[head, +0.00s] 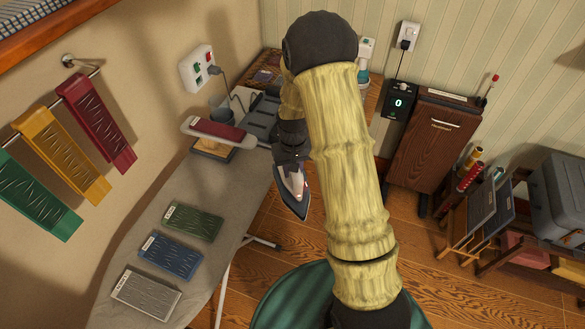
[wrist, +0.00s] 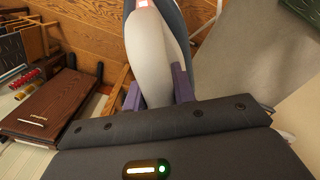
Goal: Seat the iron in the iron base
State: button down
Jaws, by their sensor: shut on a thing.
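The iron (head: 292,187), white with a dark soleplate, hangs from my gripper (head: 289,163) with its tip pointing down, beside the ironing board's right edge. In the wrist view the iron (wrist: 152,52) is a white and dark blue body between the two purple fingers of my gripper (wrist: 158,90), which are shut on it. A dark grey flat stand (head: 262,116), which looks like the iron base, sits at the far end of the ironing board, behind and left of the iron. It is empty where it shows; my arm hides part of its right side.
The ironing board (head: 140,235) carries green, blue and grey folded cloths (head: 170,256). A small sleeve board (head: 205,138) with a dark red cloth stands left of the stand. A wall socket (head: 197,68) is above. A wooden cabinet (head: 432,140) stands right; open floor lies between.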

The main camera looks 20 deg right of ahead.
jog(key=shift+r, duration=0.2)
jog(key=r+m+p, duration=0.1)
jog(key=p, duration=0.1)
jog(key=r+m+p, duration=0.1)
jog(key=p, duration=0.1)
jog(key=shift+s+r+m, duration=0.4)
jog(key=r+m+p, duration=0.1)
jog(key=m+p, duration=0.1)
jog(key=s+r+m+p, duration=0.1)
jog(key=m+p, duration=0.1)
jog(key=shift+s+r+p, duration=0.15)
jog(key=shift+r+p, duration=0.25)
